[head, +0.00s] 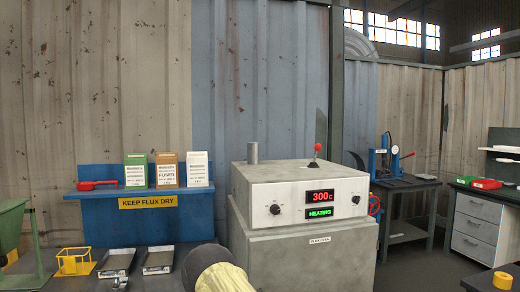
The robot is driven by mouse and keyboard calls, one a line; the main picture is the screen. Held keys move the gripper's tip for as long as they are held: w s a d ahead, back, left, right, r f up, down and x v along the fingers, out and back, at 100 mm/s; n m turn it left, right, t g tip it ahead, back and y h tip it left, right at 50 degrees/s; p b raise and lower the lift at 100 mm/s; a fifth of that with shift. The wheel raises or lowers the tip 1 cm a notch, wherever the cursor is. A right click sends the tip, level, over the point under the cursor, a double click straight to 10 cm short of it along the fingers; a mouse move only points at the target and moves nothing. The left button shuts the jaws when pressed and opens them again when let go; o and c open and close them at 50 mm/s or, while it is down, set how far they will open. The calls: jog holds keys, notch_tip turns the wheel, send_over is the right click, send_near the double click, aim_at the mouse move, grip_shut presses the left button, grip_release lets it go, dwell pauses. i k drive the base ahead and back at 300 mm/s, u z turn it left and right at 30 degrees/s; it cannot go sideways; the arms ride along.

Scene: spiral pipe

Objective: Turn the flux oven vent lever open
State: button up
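The flux oven (300,190) is a pale grey box on a larger grey cabinet, right of the middle in the head view. Its front panel has a red display reading 300C, a green one reading HEATING and a dark knob on each side. The vent lever (317,150) stands on the oven's top, with a red ball on a short, nearly upright stem. A short grey vent pipe (252,152) stands at the left on the oven top. My gripper is not in view, so its state and its place relative to the lever are hidden.
A blue shelf (100,202) left of the oven holds a red scoop (98,185) and three cartons. Below are metal trays (117,262) and a yellow wire holder (75,262). A rounded grey-and-yellow shape covers the bottom middle. Space above the oven looks clear.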

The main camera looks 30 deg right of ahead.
aim_at(317, 147)
jog(key=u, duration=1.1)
jog(key=k, duration=0.95)
jog(key=z, duration=1.8)
